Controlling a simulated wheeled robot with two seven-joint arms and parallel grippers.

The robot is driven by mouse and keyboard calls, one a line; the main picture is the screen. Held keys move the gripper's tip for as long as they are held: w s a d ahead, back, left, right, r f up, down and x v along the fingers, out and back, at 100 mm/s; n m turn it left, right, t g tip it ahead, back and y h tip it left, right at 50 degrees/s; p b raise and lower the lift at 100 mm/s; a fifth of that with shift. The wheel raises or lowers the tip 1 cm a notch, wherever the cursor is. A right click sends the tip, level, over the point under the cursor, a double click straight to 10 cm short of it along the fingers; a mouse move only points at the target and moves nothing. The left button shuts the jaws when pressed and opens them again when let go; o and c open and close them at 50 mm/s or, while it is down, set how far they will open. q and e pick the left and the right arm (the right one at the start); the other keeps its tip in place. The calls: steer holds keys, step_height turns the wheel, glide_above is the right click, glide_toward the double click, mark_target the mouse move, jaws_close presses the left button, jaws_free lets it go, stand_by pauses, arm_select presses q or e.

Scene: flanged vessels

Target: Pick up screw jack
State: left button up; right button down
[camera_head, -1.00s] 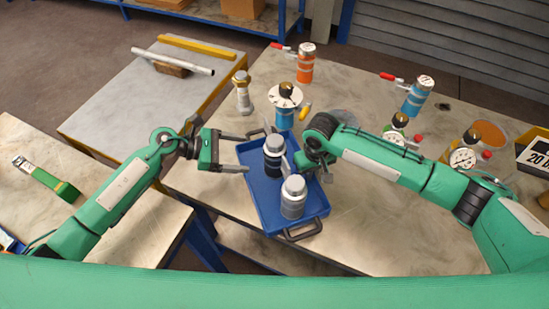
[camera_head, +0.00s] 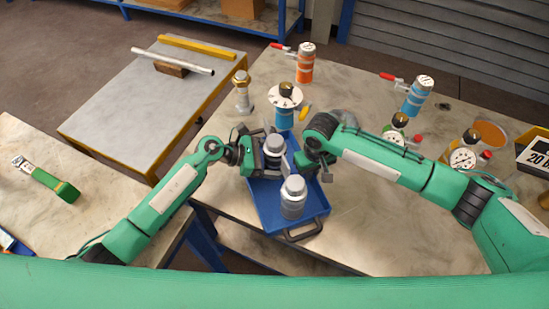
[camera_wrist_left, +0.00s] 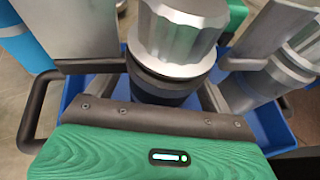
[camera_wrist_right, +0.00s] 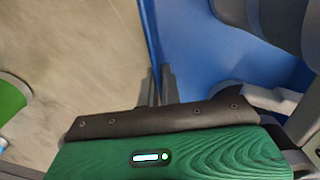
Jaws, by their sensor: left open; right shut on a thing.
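A screw jack with a silver hex top and dark body (camera_head: 273,144) stands upright at the far end of a blue tray (camera_head: 262,203). My left gripper (camera_head: 275,156) is open, with a finger on either side of this jack; contact is unclear. In the left wrist view the jack (camera_wrist_left: 175,40) stands between the fingers, its lower body partly hidden by the gripper. A second, greyer jack (camera_head: 293,198) stands upright at the tray's near end. My right gripper (camera_head: 298,162) is shut, apparently on the tray's right wall (camera_wrist_right: 150,35).
Behind the tray stand a blue flanged vessel (camera_head: 285,110), a silver and gold bolt-like piece (camera_head: 242,92) and an orange cylinder (camera_head: 306,63). More valves and gauges (camera_head: 463,157) stand at the right.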

arm_select(q)
steer(key=shift+r, duration=0.1)
steer(key=c, duration=1.6)
arm_select(e)
steer(key=shift+r, duration=0.1)
arm_select(q)
step_height(320, 180, up, 18)
steer(key=shift+r, duration=0.1)
arm_select(e)
steer(key=c, duration=1.5)
jaws_free()
step_height(320, 180, up, 12)
steer(key=shift+f, duration=0.1)
